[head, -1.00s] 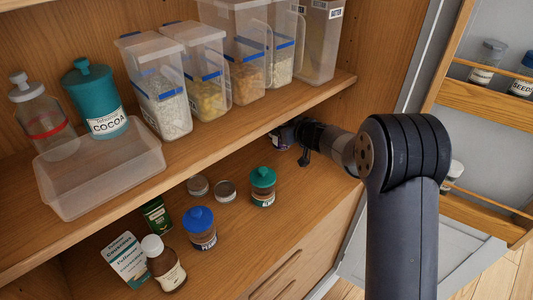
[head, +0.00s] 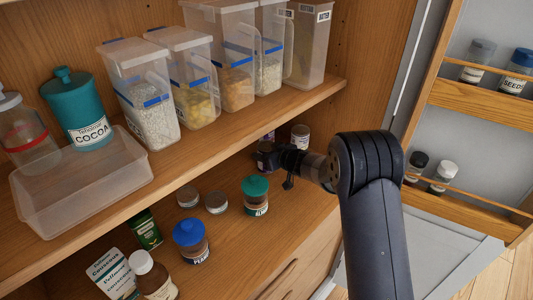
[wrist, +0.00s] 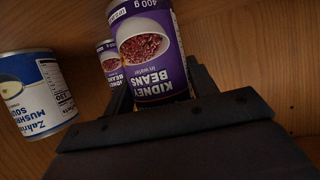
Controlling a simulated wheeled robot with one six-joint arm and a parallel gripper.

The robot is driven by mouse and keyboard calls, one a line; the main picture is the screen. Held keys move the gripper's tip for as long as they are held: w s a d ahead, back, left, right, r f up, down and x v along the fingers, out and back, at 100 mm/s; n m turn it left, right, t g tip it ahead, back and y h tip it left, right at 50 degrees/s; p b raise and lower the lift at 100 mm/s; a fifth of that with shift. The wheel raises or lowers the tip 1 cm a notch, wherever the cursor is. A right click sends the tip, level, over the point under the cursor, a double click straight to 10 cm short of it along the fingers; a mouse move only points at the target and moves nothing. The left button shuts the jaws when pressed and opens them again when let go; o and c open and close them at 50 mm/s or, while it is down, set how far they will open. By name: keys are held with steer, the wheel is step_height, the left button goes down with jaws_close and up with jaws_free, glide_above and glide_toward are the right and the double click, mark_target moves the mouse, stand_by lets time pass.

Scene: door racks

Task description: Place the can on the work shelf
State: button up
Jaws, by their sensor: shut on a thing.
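A purple kidney beans can (wrist: 150,55) is between the fingers of my gripper (wrist: 160,92) in the wrist view, and the gripper is shut on it. In the head view my gripper (head: 276,158) is under the upper shelf at the back right of the lower shelf (head: 235,235), with the dark purple can (head: 264,149) at its tip, mostly hidden. A second kidney beans can (wrist: 109,60) shows behind the held one. A blue and white mushroom soup can (wrist: 38,95) is to the left. I cannot tell whether the held can touches the shelf.
Jars, tins and a box stand on the lower shelf, including a green-lidded jar (head: 255,196) and a blue-lidded jar (head: 191,242). Clear containers (head: 150,100) and a tray (head: 80,190) fill the upper shelf. A door rack (head: 470,105) stands at right.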

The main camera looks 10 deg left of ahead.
steer(key=shift+f, duration=0.1)
steer(key=o, duration=1.3)
steer(key=shift+c, duration=0.2)
steer(key=shift+r, duration=0.2)
steer(key=b+v, duration=0.1)
steer(key=v, duration=1.1)
steer(key=shift+b, duration=0.3)
steer(key=shift+s+f, duration=0.1)
